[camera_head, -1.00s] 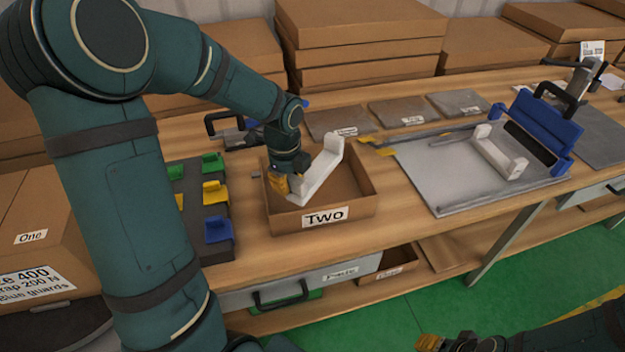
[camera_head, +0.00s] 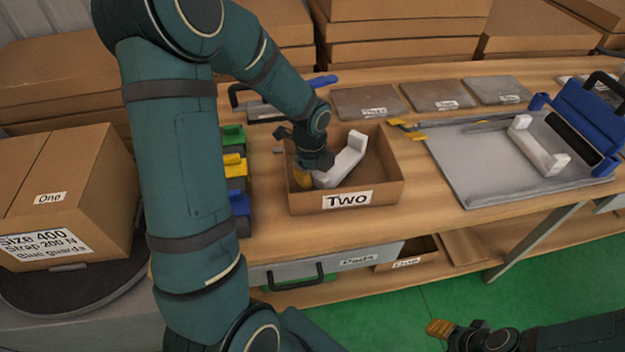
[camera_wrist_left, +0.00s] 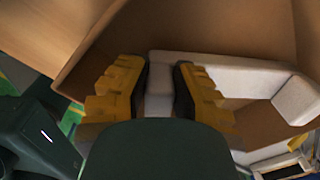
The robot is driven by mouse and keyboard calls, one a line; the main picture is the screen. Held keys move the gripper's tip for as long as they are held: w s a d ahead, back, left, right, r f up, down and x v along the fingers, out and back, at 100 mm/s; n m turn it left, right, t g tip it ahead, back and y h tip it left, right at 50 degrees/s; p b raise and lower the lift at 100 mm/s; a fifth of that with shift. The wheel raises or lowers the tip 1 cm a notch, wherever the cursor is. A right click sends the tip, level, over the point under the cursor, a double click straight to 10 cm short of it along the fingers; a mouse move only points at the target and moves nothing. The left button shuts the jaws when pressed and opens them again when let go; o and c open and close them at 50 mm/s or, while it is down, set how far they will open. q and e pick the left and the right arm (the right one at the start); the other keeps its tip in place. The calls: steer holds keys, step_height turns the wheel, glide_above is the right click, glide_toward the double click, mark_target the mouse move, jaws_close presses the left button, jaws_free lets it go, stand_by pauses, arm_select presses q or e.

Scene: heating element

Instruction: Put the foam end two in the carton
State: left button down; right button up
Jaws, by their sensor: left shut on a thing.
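A white foam end (camera_head: 342,164) with upturned ends lies at a slant inside the brown box labelled Two (camera_head: 300,203). My left gripper (camera_head: 303,178) reaches down into the box and is shut on the near left end of this foam end. In the left wrist view, the yellow-backed fingers (camera_wrist_left: 160,95) stand on both sides of the white foam (camera_wrist_left: 235,75). A brown carton (camera_head: 75,190) labelled One, with a size and strap label, stands at the left on a dark round plate. My right gripper (camera_head: 455,329) is at the bottom edge, far from these things; its opening is unclear.
A second white foam end (camera_head: 538,148) stands on a grey board (camera_head: 480,178) at the right, by a blue fixture (camera_head: 580,120). Green, yellow and blue pieces (camera_head: 236,170) sit between carton and box. Flat brown boxes (camera_head: 400,30) are stacked behind the bench.

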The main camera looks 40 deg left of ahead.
arm_select(q)
steer(key=shift+f, duration=0.65)
steer(key=shift+f, duration=0.1)
steer(key=c, duration=0.9)
jaws_free()
steer(key=r+p, duration=0.1)
steer(key=r, duration=0.3)
steer(key=r+p, duration=0.1)
steer(key=r, duration=0.3)
steer(key=r+p, duration=0.1)
steer(key=r, duration=0.3)
steer(key=shift+s+r, duration=0.15)
steer(key=shift+s, duration=0.1)
steer(key=shift+s, duration=0.1)
